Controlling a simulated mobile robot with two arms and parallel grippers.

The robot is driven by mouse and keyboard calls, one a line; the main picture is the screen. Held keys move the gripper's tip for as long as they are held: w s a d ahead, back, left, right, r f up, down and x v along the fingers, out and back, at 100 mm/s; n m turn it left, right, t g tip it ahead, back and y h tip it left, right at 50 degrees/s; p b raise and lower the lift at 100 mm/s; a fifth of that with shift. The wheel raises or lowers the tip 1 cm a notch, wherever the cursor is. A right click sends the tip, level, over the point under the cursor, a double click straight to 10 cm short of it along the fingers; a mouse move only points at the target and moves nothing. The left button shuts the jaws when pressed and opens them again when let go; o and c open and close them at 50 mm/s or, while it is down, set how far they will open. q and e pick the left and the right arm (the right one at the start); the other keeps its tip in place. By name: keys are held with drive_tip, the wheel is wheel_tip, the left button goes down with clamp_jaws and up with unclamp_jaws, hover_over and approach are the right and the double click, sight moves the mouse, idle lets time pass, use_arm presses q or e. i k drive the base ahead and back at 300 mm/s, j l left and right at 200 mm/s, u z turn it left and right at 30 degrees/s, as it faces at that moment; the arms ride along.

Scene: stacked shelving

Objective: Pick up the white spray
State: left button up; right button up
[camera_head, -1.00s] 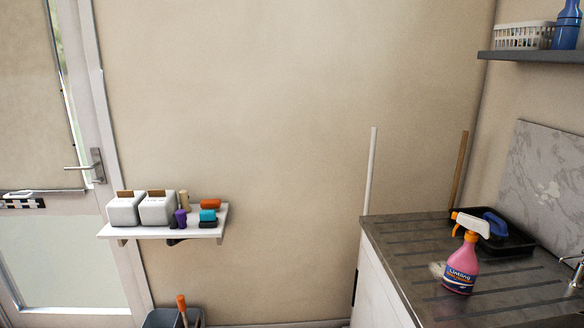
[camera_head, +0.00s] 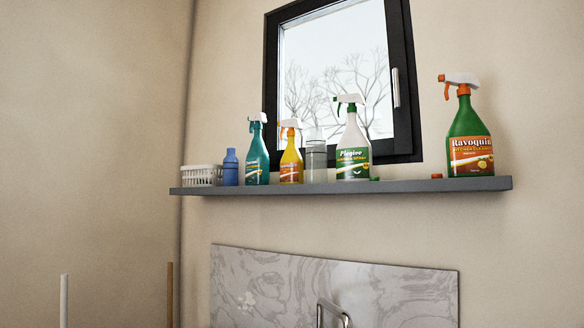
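The white spray (camera_head: 354,143) is a white bottle with a green and white trigger head and a green label. It stands upright on the grey wall shelf (camera_head: 400,187), in front of the lower part of the window. A clear container (camera_head: 316,161) stands close to its left. A small green item lies by its base on the right. Neither of my grippers shows in the head view.
A yellow spray (camera_head: 291,164), a teal spray (camera_head: 257,158), a blue bottle (camera_head: 230,168) and a white basket (camera_head: 202,175) stand further left on the shelf. A green spray (camera_head: 468,139) stands at the right end. A tap (camera_head: 332,313) and marble panel (camera_head: 400,288) are below.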

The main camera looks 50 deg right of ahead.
sight(354, 161)
drive_tip(key=z, duration=2)
